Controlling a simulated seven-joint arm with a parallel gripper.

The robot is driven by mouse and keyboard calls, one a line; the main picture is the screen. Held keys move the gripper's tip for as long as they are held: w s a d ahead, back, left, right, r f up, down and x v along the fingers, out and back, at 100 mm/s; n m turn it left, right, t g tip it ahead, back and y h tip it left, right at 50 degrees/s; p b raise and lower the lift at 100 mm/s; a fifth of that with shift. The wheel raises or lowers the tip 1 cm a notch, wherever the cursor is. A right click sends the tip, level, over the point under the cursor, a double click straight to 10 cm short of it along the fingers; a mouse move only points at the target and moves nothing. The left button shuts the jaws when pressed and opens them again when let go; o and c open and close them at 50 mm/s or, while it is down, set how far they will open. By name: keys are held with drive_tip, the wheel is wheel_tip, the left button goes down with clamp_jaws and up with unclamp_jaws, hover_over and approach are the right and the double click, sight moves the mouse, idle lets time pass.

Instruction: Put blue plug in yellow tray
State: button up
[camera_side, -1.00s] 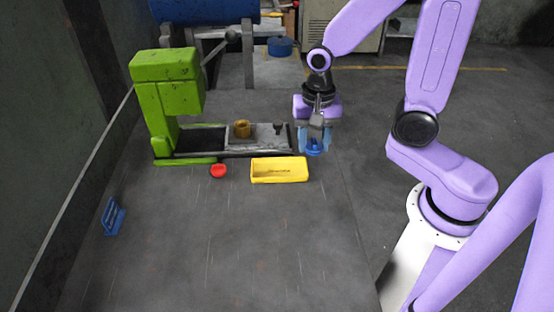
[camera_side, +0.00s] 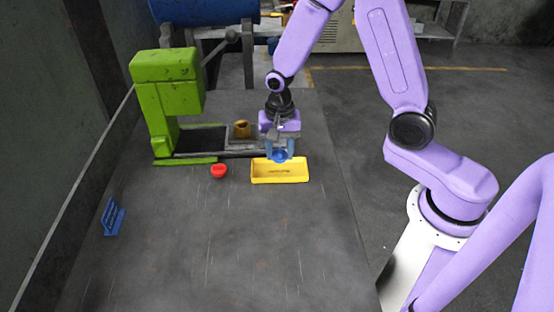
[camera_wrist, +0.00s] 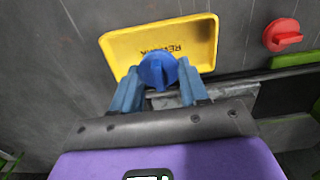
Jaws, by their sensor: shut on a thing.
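The blue plug (camera_side: 280,155) is held between the fingers of my gripper (camera_side: 280,150), at the back edge of the yellow tray as the side view shows it. In the wrist view the blue plug (camera_wrist: 158,70) sits between the two blue fingers of my gripper (camera_wrist: 158,84) and covers part of the near rim of the yellow tray (camera_wrist: 120,50). The yellow tray (camera_side: 280,179) lies flat on the table, with dark lettering on its floor. The plug's exact height above the tray is hard to tell.
A green press (camera_side: 165,85) with a dark bed stands behind left. A brass-coloured part (camera_side: 241,129) sits on its bed. A red plug (camera_side: 219,171) lies left of the tray. A blue rack-like piece (camera_side: 112,217) stands at the far left. The front table is clear.

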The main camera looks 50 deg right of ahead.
sight(277, 151)
drive_tip(key=shift+w+f, duration=0.25)
drive_tip(key=shift+f, duration=0.1)
drive_tip(key=shift+w+f, duration=0.15)
drive_tip(key=shift+f, duration=1.5)
drive_tip(key=shift+f, duration=0.15)
drive_tip(key=o, duration=1.1)
wheel_tip(277, 151, up, 12)
drive_tip(key=shift+a+r, duration=0.1)
drive_tip(key=shift+r, duration=0.1)
drive_tip(key=s+r+n, duration=0.2)
drive_tip(key=s+n, duration=0.9)
drive_tip(key=s, duration=0.1)
drive_tip(key=s+r+n, duration=0.3)
drive_tip(key=s+n, duration=0.7)
drive_tip(key=s, duration=0.2)
drive_tip(key=shift+s+n, duration=0.3)
drive_tip(key=shift+n, duration=0.1)
